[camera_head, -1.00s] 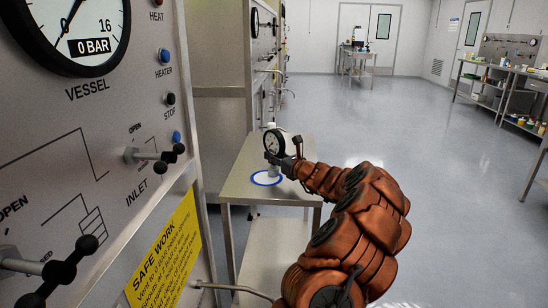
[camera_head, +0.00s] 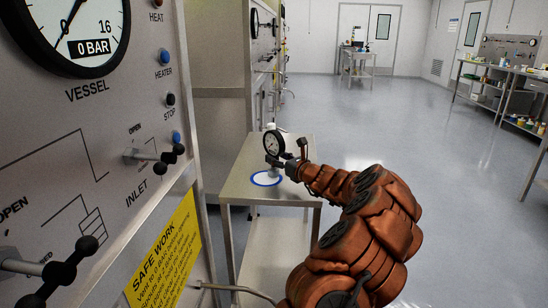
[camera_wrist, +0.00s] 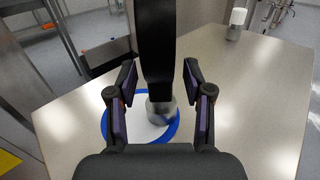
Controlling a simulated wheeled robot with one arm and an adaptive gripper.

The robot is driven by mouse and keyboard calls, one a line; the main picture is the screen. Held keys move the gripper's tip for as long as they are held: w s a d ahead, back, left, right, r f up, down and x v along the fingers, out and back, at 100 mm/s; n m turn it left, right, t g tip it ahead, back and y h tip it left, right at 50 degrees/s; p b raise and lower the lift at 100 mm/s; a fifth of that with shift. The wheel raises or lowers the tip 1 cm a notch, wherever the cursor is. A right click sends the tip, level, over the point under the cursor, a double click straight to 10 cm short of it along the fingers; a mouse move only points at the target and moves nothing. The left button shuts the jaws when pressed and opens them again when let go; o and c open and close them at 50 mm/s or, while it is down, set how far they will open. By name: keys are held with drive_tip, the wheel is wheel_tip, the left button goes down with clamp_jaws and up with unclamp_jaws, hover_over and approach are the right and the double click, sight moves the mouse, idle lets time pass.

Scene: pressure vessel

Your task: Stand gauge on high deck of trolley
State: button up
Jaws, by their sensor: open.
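The gauge (camera_head: 274,143) stands upright on the high deck (camera_head: 236,188) of the trolley, with its round dial facing the panel side. Its silver base rests on a white disc with a blue ring (camera_head: 256,181). In the wrist view the gauge's dark body (camera_wrist: 156,60) and silver base (camera_wrist: 161,108) show between the finger pads, with a gap on both sides. My gripper (camera_head: 287,162) is open around the gauge; its two fingers also show in the wrist view (camera_wrist: 160,100). The far side of the gauge is hidden.
A small white-topped container (camera_wrist: 236,22) stands at the far part of the deck. A steel panel with valves (camera_head: 90,150) is close on the left. A workbench (camera_head: 500,72) stands far right. The floor right of the trolley is clear.

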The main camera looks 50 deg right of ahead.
drive_tip(key=s, duration=0.6)
drive_tip(key=s+a, duration=0.1)
drive_tip(key=s, duration=0.3)
drive_tip(key=shift+a, duration=0.1)
drive_tip(key=shift+s, duration=0.1)
